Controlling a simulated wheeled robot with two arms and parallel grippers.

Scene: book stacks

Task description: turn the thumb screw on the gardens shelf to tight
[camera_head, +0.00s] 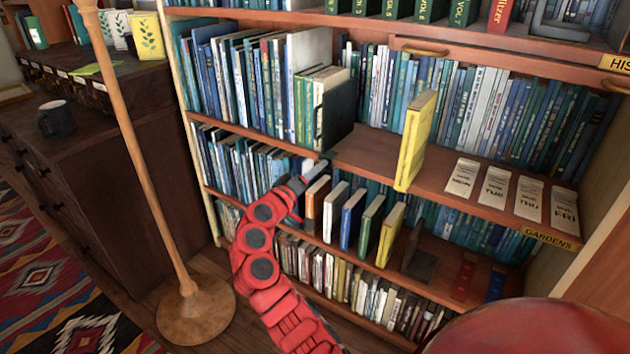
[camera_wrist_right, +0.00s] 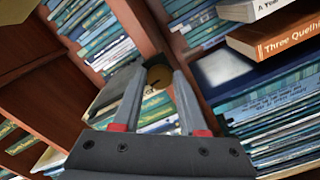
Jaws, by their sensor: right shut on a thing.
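The gardens shelf (camera_head: 372,160) runs across the middle of the head view, with a yellow GARDENS label (camera_head: 552,238) on its right front edge. My red right arm reaches up to it, and my right gripper (camera_head: 312,178) is just under the shelf's front edge, left of the middle. In the right wrist view, its two grey fingers (camera_wrist_right: 157,78) are shut on a round, brass-coloured thumb screw (camera_wrist_right: 158,76). The fingers partly cover the screw, and its turn cannot be read. The head view does not show the screw. My left gripper is not in view.
Spaced upright books, including a blue one (camera_head: 352,217), stand on the shelf below, close to my right gripper. A wooden lamp pole (camera_head: 135,130) rises at the left.

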